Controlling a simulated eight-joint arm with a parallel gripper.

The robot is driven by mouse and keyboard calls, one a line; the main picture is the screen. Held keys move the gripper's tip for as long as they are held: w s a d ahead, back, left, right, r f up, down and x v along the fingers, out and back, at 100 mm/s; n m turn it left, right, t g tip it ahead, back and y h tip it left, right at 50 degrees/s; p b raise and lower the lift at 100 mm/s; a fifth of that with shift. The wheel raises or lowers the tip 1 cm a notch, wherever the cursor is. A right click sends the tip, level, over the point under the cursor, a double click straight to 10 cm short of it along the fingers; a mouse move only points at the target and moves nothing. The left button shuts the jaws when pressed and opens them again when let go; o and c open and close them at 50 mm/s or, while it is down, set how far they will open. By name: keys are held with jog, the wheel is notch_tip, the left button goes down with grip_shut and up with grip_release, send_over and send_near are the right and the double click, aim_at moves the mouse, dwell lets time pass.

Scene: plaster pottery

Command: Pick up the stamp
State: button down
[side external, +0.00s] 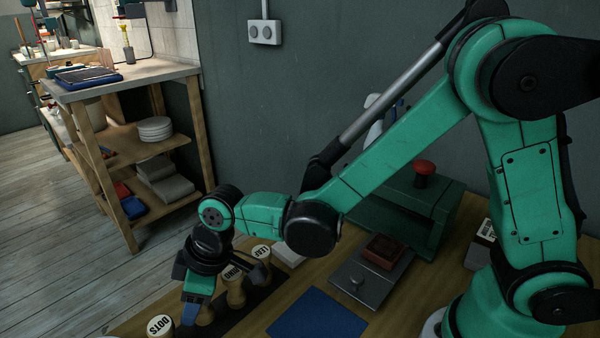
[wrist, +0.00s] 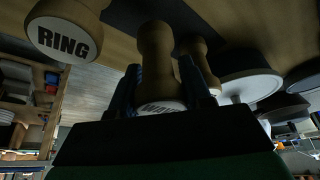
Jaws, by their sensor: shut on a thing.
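The stamp in my gripper has a wooden waisted handle and a pale round label, seen in the wrist view (wrist: 155,48). Its lettering is partly hidden by my gripper and starts with what looks like "WA". My gripper (wrist: 160,88) has a finger on each side of it and is shut on it. In the side view my gripper (side external: 197,290) is low over the row of stamps, and the held stamp (side external: 205,316) is mostly behind it. I cannot tell whether its base is clear of the rack.
The DOTS stamp (side external: 159,325) stands nearer the camera; the RING stamp (side external: 233,272) and LEAF stamp (side external: 261,252) stand beyond. A dark red pad (side external: 386,247) sits on a grey plate (side external: 362,282). A blue mat (side external: 316,315) lies bare on the bench.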

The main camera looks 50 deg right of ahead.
notch_tip(320, 180, up, 18)
jog(key=shift+f, duration=0.2)
jog(key=c, duration=1.1)
grip_release()
jog(key=c, duration=0.3)
jog(key=s+d+f+m+h, duration=0.1)
jog(key=s+d+f+m, duration=0.1)
jog(key=d, duration=0.6)
jog(key=s+d+f+m+t, duration=0.1)
jog(key=s+d+f+m, duration=0.15)
jog(key=d, duration=0.55)
jog(key=s+d+f+m+h, duration=0.1)
jog(key=s+d+m, duration=0.15)
jog(key=d, duration=0.55)
jog(key=shift+c, duration=0.2)
jog(key=shift+s+d+f+m+t+h, duration=0.15)
jog(key=shift+s+d+f+m, duration=0.2)
jog(key=shift+s+d+f, duration=0.95)
jog(key=shift+s+d+f+m+t+h, duration=0.1)
jog(key=shift+s+d+f+m+h, duration=0.2)
jog(key=shift+s+f, duration=1.05)
jog(key=shift+s+d+f+m+t+h, duration=0.1)
jog(key=shift+s+d+f+m, duration=0.6)
jog(key=shift+f, duration=1.45)
